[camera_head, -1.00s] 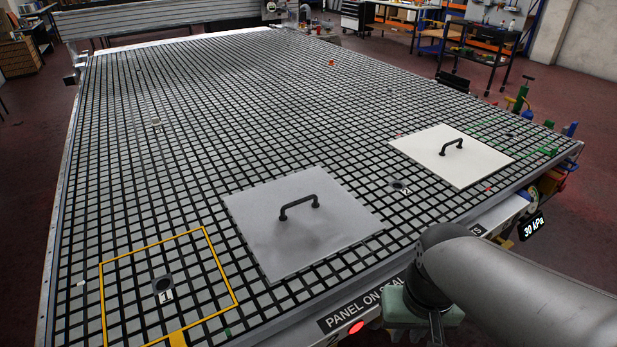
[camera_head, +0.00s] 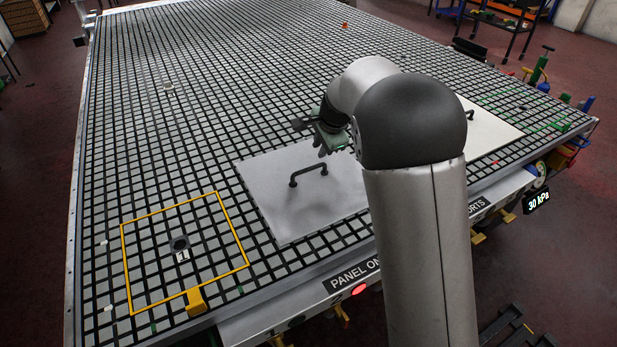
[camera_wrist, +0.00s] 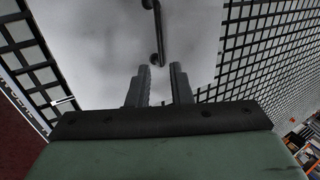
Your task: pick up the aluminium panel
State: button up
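The aluminium panel (camera_head: 262,185) is a grey square sheet lying flat on the grid table, partly hidden by my arm. A black bar handle (camera_head: 311,171) stands up on it. In the wrist view the panel (camera_wrist: 90,40) fills the upper middle, with the handle (camera_wrist: 157,30) ahead of the fingertips. The two fingers of my gripper (camera_wrist: 160,68) are apart with nothing between them.
A white panel (camera_head: 488,130) with a black handle lies to the right, partly behind my arm. A yellow outlined square (camera_head: 135,263) marked 1 is at the left, with a yellow block (camera_head: 196,300) at its front edge. The grid table (camera_head: 190,120) is largely clear toward the back.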

aim_at(309, 168)
jog(key=p+x, duration=0.1)
jog(key=x, duration=0.7)
jog(key=shift+w+f, duration=0.1)
jog(key=shift+f, duration=0.15)
jog(key=shift+p+x, duration=1.05)
jog(key=shift+x, duration=1.65)
jog(key=shift+a+r, duration=0.1)
jog(key=shift+a, duration=0.05)
grip_shut()
jog(key=shift+r, duration=0.1)
